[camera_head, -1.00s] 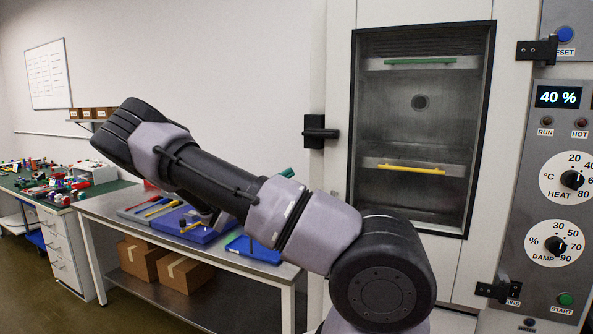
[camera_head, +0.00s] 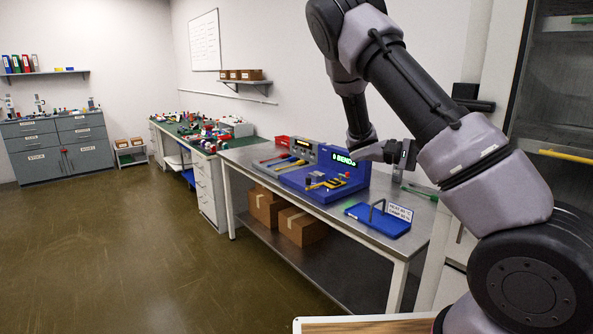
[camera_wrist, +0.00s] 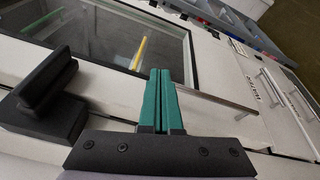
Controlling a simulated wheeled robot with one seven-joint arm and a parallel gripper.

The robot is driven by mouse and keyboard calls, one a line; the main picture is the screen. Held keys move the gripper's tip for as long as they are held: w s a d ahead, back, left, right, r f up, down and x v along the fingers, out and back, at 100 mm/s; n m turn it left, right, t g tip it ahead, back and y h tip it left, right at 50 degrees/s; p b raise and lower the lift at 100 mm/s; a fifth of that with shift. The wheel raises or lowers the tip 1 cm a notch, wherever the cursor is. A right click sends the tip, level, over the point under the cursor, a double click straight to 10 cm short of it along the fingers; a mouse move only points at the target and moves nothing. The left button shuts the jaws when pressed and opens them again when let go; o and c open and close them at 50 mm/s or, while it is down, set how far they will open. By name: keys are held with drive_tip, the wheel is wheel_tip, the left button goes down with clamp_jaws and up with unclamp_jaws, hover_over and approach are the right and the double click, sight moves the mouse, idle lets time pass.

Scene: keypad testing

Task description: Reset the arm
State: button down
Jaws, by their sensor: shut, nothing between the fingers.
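My gripper (camera_wrist: 162,100) shows in the wrist view as two green fingers pressed together with nothing between them. It points toward the white chamber door with its dark glass window (camera_wrist: 95,32). In the head view my arm is folded up, its elbow high at the top and its dark wrist hanging above the steel bench. The fingertips are hard to make out there, partly behind my forearm. I cannot tell how far they are from the door.
A black latch (camera_wrist: 42,98) stands out close left of my fingers. Cardboard boxes (camera_head: 302,228) sit below. The floor at left is clear.

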drive_tip(key=s+a+t+y, duration=0.3)
drive_tip(key=s+t+y, duration=0.3)
drive_tip(key=y, duration=0.4)
drive_tip(key=s+a+r+t+y, duration=0.3)
drive_tip(key=a+r+t, duration=0.2)
drive_tip(key=r, duration=0.2)
drive_tip(key=s+a+r+t+y, duration=0.3)
drive_tip(key=s+a+r+t, duration=0.1)
drive_tip(key=a+r+t, duration=0.2)
drive_tip(key=shift+r+m+y, duration=0.3)
drive_tip(key=shift+r+y, duration=0.1)
drive_tip(key=shift+r, duration=0.2)
